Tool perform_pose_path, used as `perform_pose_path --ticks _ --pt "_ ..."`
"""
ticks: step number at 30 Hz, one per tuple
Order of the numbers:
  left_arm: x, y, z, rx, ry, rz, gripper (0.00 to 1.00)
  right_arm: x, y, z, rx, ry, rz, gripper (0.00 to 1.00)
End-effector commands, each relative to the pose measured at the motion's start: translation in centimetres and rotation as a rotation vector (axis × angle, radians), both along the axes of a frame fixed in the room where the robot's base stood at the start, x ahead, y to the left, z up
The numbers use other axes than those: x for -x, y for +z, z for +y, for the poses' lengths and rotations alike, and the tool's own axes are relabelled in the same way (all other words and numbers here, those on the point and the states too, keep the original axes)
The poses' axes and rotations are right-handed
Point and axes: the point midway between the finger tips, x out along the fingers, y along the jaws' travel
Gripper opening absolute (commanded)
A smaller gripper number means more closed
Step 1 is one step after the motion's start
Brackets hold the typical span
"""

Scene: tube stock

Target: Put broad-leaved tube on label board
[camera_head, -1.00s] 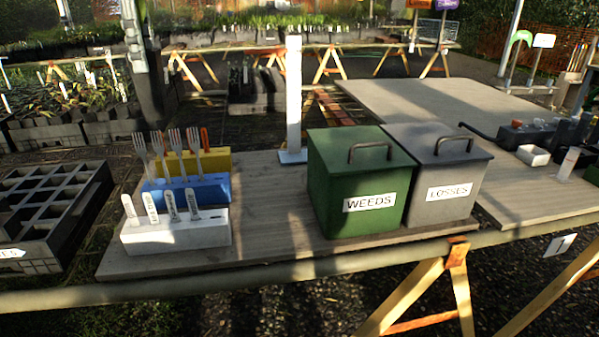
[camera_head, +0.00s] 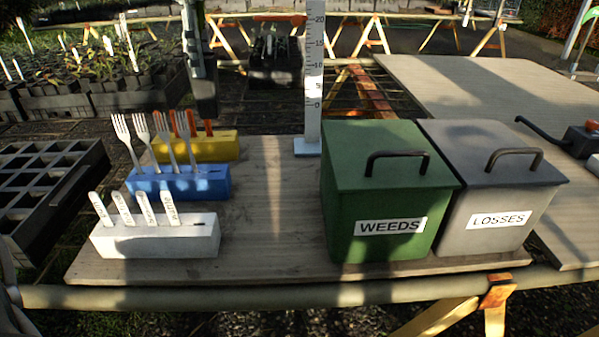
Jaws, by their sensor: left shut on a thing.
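My left gripper (camera_head: 12,298) shows only as a grey sliver at the lower left edge. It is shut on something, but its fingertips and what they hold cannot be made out. It is left of and below the white block (camera_head: 155,241), which holds several upright white labels with writing. I cannot make out a broad-leaved tube. I cannot tell which surface is the label board; the wooden board (camera_head: 270,215) carries the blocks and bins. My right gripper is not in view.
A blue block (camera_head: 205,184) with forks and a yellow block (camera_head: 220,150) stand behind. The green WEEDS bin (camera_head: 375,215) and grey LOSSES bin (camera_head: 500,215) are lidded. A white ruler post (camera_head: 314,80) stands upright. A dark celled tray (camera_head: 50,165) is left. The board's middle is clear.

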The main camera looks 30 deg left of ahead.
Motion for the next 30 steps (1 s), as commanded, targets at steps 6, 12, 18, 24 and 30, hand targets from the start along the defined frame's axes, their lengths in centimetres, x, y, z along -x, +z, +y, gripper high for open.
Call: perform_pose_path --ticks 6,12,18,24,30 --pt "0.0 -4.2 0.0 0.001 0.0 0.0 0.0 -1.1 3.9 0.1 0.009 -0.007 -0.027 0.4" --pt "0.0 -5.0 0.0 0.0 0.0 -0.002 0.0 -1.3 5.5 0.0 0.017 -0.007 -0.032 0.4" --pt "-0.1 -5.0 -0.2 -0.001 0.0 -0.001 0.0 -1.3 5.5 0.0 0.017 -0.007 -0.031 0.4" --pt "-1.5 -6.9 -3.0 -0.001 -0.004 0.004 0.0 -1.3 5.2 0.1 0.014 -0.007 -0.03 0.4" --pt "-3.6 -9.7 -7.1 0.0 -0.004 0.004 0.0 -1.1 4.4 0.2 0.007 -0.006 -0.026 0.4"
